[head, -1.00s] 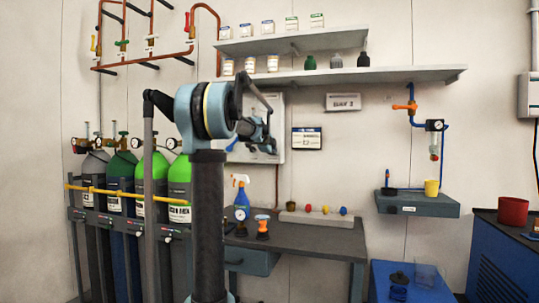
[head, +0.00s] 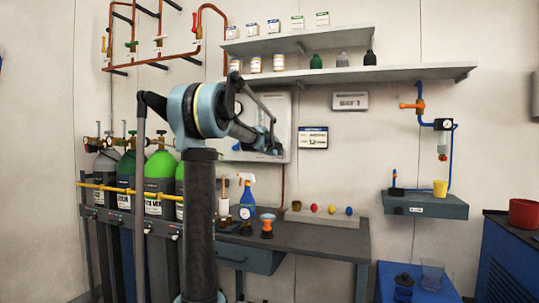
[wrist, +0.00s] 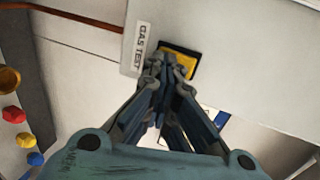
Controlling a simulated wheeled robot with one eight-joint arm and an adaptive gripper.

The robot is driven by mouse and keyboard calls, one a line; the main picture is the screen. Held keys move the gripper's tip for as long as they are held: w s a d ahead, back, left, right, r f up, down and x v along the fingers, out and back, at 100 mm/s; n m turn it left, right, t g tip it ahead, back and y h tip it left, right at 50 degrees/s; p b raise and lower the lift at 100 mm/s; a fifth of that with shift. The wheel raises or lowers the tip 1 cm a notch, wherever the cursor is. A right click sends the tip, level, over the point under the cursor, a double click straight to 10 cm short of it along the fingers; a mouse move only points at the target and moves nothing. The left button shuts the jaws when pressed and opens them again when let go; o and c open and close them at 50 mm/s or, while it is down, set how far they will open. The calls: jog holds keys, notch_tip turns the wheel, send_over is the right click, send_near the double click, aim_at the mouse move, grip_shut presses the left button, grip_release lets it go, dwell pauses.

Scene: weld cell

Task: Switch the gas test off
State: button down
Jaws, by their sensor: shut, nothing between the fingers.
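The gas test switch (wrist: 180,62) shows in the wrist view as a dark rocker in a yellow frame, beside a white "GAS TEST" label (wrist: 142,48) on a pale panel. My gripper (wrist: 168,68) is shut and empty. Its fingertips overlap the lower left of the switch in the picture and hide part of it. I cannot tell whether they touch it or which way the rocker is set. In the head view my gripper (head: 272,148) is in front of the white wall box (head: 284,108), and the switch cannot be made out.
A bench (head: 310,240) stands below, with a spray bottle (head: 247,196) and several coloured knobs on a strip. Gas cylinders (head: 158,170) stand in a rack at left. Shelves (head: 350,76) run above the wall box. A blue cabinet (head: 510,260) is at right.

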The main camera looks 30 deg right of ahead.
jog(key=shift+f, duration=0.2)
jog(key=f+v, duration=0.2)
jog(key=v, duration=1.1)
jog(key=shift+s+a+f, duration=0.2)
jog(key=shift+s+a, duration=0.1)
jog(key=shift+a, duration=0.25)
jog(key=s+a+f+n+g+y, duration=0.1)
jog(key=s+a+f+n+y, duration=0.15)
jog(key=a+f+n, duration=0.55)
jog(key=s+a+f+n+y, duration=0.15)
jog(key=s+a+f, duration=0.25)
jog(key=a+f, duration=0.55)
jog(key=s+a+f+n+g+y, duration=0.1)
jog(key=s+a+f+n+y, duration=0.3)
jog(key=a, duration=0.9)
jog(key=s+a+f+n+g+y, duration=0.4)
jog(key=s+a+f+n, duration=1.1)
jog(key=s+a+f, duration=0.4)
notch_tip(320, 180, down, 3)
jog(key=shift+s+r+n, duration=0.2)
jog(key=shift+r+n, duration=0.05)
jog(key=shift+n, duration=0.1)
